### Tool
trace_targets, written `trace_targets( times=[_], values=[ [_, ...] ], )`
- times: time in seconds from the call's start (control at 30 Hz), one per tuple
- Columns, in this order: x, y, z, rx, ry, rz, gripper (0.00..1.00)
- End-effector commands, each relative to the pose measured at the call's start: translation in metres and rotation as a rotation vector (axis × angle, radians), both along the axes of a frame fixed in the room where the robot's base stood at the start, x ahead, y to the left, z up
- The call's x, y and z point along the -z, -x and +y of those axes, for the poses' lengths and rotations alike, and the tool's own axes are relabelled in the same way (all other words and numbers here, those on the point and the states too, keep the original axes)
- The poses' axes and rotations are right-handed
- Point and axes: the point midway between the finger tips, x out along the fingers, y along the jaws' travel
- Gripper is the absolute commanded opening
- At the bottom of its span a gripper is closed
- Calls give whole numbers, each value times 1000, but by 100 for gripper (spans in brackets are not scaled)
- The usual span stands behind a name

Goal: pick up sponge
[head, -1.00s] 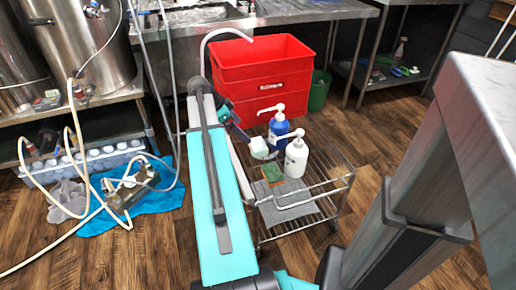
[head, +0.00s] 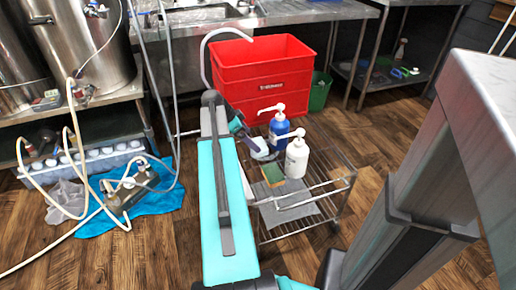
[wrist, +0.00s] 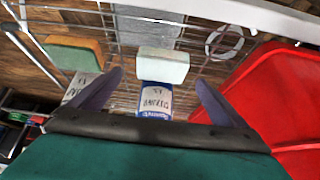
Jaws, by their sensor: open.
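A sponge with a green and a yellow-orange part (head: 272,174) lies on the wire cart, left of the white pump bottle; it also shows at upper left in the wrist view (wrist: 75,54). A pale whitish-green block (wrist: 163,65) shows ahead of my gripper (wrist: 160,90), centred between its fingers; I cannot tell what it is. In the head view my gripper (head: 258,148) is over the cart's left side, beside the blue bottle, and hides most of that block. The fingers are apart, with nothing visibly held.
A blue pump bottle (head: 279,130) and a white pump bottle (head: 297,158) stand close to my gripper's right on the wire cart (head: 335,190). A grey cloth (head: 290,205) lies at the cart's front. A red crate (head: 268,78) stands behind.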

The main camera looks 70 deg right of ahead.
Motion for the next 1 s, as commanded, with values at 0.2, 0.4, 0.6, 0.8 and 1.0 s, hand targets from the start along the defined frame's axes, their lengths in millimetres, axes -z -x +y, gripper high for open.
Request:
trace_targets(
  times=[0.2,0.4,0.6,0.8,1.0],
  values=[
    [16,6,-7,1,-1,1,96],
    [35,16,-16,1,-1,1,96],
    [43,20,-20,1,-1,1,96],
    [43,20,-20,0,0,0,96],
    [43,20,-20,0,0,0,96]
  ],
)
